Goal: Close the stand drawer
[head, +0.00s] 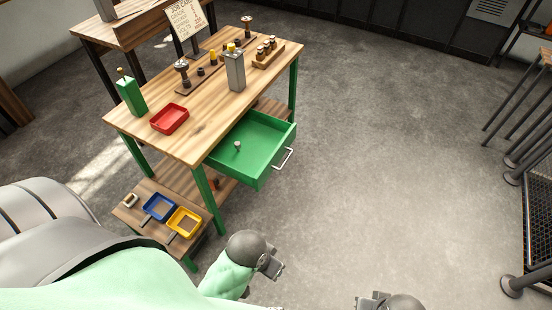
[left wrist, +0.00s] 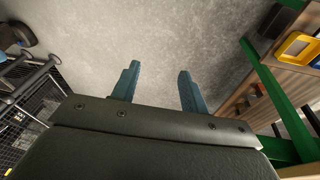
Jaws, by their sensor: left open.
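The green drawer (head: 262,136) is pulled out from under the wooden-topped stand (head: 215,128) with green legs. Its pale bar handle (head: 284,161) is on the front face, facing right. A small pale object (head: 238,146) is inside the drawer. My left gripper (head: 273,266) is over the floor in front of the stand, apart from the drawer and handle. In the left wrist view its two fingers (left wrist: 160,84) are spread, with only floor between them. My right gripper (head: 372,302) shows at the bottom edge, partly cut off; its fingers are unclear.
On the stand top are a red tray (head: 169,118), a green canister (head: 131,96), a grey bottle (head: 235,70) and a wooden rack (head: 268,54). Low in front are a blue tray (head: 159,207) and a yellow tray (head: 184,222). Floor right of the drawer is clear.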

